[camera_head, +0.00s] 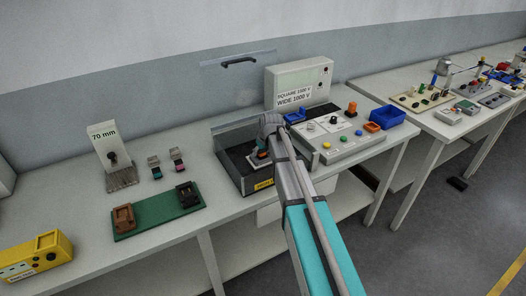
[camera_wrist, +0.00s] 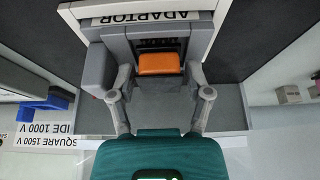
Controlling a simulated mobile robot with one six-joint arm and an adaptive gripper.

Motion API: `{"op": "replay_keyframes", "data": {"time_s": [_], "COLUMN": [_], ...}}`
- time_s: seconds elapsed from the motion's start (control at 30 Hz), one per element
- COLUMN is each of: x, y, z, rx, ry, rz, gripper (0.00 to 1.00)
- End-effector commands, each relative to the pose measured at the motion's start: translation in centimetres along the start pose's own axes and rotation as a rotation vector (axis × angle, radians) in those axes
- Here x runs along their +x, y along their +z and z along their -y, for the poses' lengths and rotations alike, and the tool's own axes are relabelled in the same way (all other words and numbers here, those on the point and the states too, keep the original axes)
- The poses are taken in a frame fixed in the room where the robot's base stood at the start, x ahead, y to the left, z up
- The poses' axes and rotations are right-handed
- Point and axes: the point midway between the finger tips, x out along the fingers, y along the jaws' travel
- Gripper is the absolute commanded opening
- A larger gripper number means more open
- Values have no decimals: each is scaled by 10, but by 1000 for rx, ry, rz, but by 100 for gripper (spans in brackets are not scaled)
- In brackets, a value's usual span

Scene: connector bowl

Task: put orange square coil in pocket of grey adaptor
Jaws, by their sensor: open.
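The orange square coil (camera_wrist: 160,64) sits at the dark opening of the grey adaptor (camera_wrist: 203,38) in the wrist view. It looks to be in the pocket; I cannot tell how deep. The adaptor carries a white ADAPTOR label. My gripper (camera_wrist: 160,78) is open, with its two grey fingers apart on either side of the coil. In the head view my gripper (camera_head: 264,148) reaches down into the dark tray (camera_head: 228,172) and hides most of the adaptor.
The tray has raised walls and a clear panel behind. A tester box (camera_head: 300,80) and a control panel (camera_head: 345,135) stand right of it, with a blue bin (camera_head: 388,117) beyond. A green board (camera_head: 158,214) with two connectors lies to the left, near a yellow box (camera_head: 38,256).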

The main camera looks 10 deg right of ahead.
Motion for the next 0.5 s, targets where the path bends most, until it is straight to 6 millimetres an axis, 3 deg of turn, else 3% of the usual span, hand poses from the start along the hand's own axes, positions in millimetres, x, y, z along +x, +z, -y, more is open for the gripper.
{"op": "replay_keyframes", "data": {"time_s": [0.5], "x": [-32], "y": [-2], "z": [0], "rx": [1], "ry": [0], "rz": [0], "gripper": [64]}}
